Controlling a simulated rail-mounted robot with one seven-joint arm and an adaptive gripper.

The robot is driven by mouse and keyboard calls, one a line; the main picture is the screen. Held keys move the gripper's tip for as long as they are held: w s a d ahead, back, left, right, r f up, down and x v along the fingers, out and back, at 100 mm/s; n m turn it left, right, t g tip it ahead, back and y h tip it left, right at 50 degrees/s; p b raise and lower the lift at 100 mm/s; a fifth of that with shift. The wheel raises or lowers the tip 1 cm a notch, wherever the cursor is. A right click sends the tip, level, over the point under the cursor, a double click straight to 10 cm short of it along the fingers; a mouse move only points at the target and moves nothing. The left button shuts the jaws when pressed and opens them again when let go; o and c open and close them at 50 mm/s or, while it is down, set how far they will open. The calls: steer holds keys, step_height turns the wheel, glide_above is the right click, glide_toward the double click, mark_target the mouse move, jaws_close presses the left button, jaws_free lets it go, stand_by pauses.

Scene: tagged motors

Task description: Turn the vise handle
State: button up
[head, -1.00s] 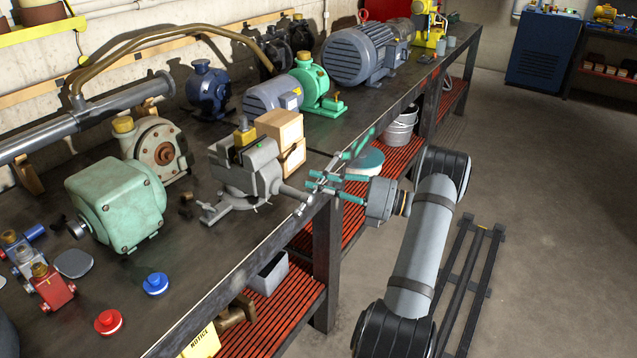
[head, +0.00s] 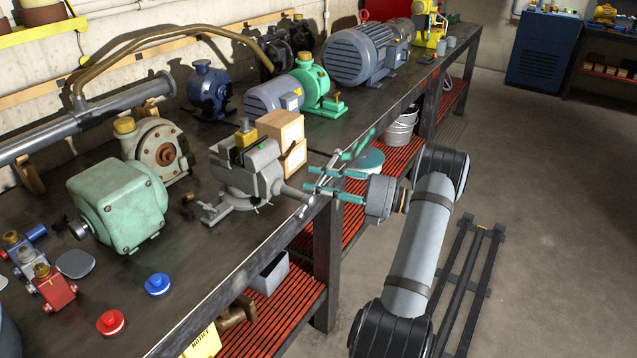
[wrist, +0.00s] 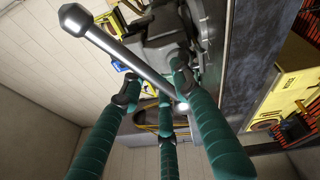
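The grey vise (head: 243,172) stands near the front edge of the bench in the head view. Its screw points toward the aisle and carries a slanting metal handle (head: 306,207). In the wrist view, the handle (wrist: 122,58) is a shiny bar with a knobbed end at upper left, running down toward the right. My gripper (head: 322,182) has teal fingers and is at the handle, coming from the aisle side. In the wrist view, the fingers of my gripper (wrist: 157,82) are spread apart, with the bar across their tips. Whether any finger touches it cannot be told.
A wooden block (head: 283,135) sits behind the vise. A green gearbox (head: 118,205) and a blue-grey motor (head: 273,97) stand on either side on the bench. A red slatted shelf (head: 285,305) lies below. The aisle floor (head: 540,220) at right is mostly open.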

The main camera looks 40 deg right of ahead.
steer(key=shift+o, duration=0.4)
steer(key=shift+s+d, duration=0.1)
steer(key=v, duration=1.2)
steer(key=x, duration=1.2)
steer(key=shift+f, duration=0.1)
